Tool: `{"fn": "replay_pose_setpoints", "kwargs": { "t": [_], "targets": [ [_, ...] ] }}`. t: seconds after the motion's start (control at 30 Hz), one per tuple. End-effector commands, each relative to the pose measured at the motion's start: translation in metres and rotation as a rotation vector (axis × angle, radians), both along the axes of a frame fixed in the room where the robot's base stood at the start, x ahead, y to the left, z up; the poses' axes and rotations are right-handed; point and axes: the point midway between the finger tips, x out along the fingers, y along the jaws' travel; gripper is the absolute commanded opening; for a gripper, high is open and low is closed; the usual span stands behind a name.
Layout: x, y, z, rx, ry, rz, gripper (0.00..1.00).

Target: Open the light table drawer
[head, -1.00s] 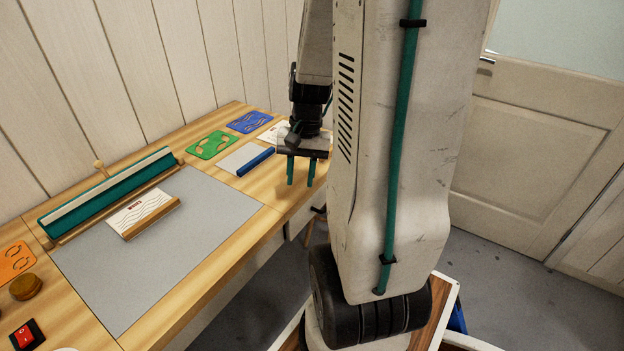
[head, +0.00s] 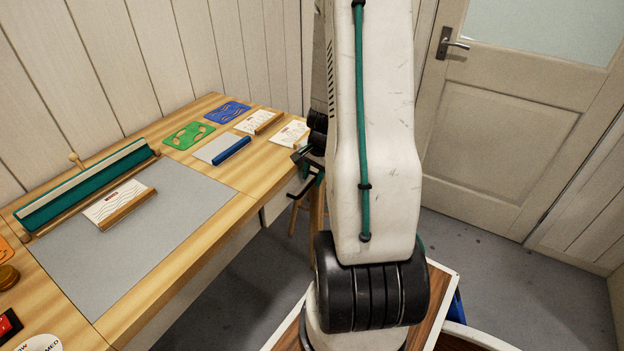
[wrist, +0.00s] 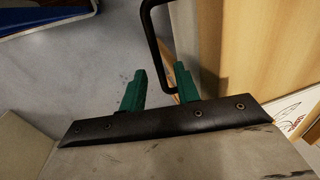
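The light table (head: 150,225) is a wooden bench with a grey panel, at the left of the head view. The pale drawer front (head: 277,204) shows under its front edge, partly hidden by my arm. In the wrist view, a dark loop handle (wrist: 153,30) stands out from the pale front (wrist: 210,35). My gripper (wrist: 160,70) has its two green fingers apart, with the handle's lower end in front of the gap, close to the right finger. Contact cannot be told. In the head view my gripper (head: 308,180) is beside the bench's front edge, partly hidden.
A wooden stool (head: 294,217) stands under the bench, near my gripper. Cards, a blue bar (head: 232,148) and a green squeegee-like tool (head: 85,188) lie on top. A door (head: 500,130) is at the right. Grey floor is clear before it.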

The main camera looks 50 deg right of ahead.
Motion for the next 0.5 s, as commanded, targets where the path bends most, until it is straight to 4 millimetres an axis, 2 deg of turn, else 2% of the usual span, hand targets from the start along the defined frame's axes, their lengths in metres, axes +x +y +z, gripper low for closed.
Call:
{"fn": "replay_pose_setpoints", "kwargs": {
  "t": [0.13,0.4,0.47,0.5],
  "targets": [
    [0.0013,-0.0002,-0.0097,0.000,0.001,-0.001,0.32],
    [0.0011,-0.0012,-0.0108,-0.001,0.000,-0.002,0.32],
    [0.0010,-0.0012,-0.0108,-0.001,0.000,-0.002,0.18],
    [0.0009,-0.0013,-0.0108,-0.001,0.000,-0.002,0.07]
  ]
}}
